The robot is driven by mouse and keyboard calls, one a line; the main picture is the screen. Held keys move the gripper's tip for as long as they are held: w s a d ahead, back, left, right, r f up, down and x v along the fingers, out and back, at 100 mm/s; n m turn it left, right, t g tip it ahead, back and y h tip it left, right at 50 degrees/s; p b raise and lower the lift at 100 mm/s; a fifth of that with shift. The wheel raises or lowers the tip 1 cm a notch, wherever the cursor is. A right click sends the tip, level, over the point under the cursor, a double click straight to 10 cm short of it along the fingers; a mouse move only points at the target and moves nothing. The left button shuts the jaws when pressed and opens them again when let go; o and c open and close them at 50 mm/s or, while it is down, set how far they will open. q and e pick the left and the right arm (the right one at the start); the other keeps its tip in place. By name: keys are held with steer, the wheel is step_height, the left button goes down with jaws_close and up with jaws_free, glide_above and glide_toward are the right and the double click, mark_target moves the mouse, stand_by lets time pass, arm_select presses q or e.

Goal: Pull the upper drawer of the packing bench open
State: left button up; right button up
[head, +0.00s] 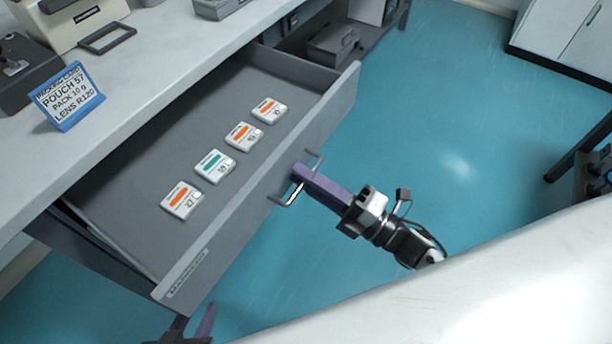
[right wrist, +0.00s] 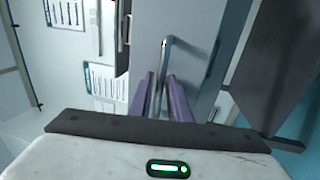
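The upper drawer (head: 235,110) of the packing bench (head: 150,75) stands pulled well out, its grey front panel (head: 270,190) far from the bench. Its metal bar handle (head: 285,200) is on the front panel's outer face. My right gripper (head: 300,174) is at the handle. In the right wrist view the handle bar (right wrist: 164,60) runs between the two purple fingers of my right gripper (right wrist: 162,85), which look closed on it. My left gripper (head: 194,322) is at the bottom edge, below the drawer's near corner, partly cut off; its fingers look apart, with nothing visible between them.
Several small white packs with orange or teal labels lie in the drawer, one of them a teal-labelled pack (head: 215,166). A blue-framed sign (head: 68,97) stands on the benchtop. Blue floor (head: 460,130) is clear right of the drawer. A white surface (head: 500,285) fills the lower right.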

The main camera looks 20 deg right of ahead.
steer(key=v, duration=1)
steer(key=shift+b, duration=0.35)
steer(key=shift+d, duration=0.1)
step_height(320, 180, down, 7)
steer(key=w+m+g+h+p, duration=0.1)
steer(key=m+g+h+p, duration=0.1)
steer(key=m+h, duration=1)
steer(key=s+a+f+m+g+y+p, duration=0.1)
steer(key=s+a+f+m+g, duration=0.3)
steer(key=m, duration=0.7)
steer(key=s+f+g+y, duration=0.1)
steer(key=s, duration=0.1)
steer(key=shift+s+f+p, duration=0.3)
steer(key=shift+s+f, duration=0.05)
steer(key=shift+f, duration=0.05)
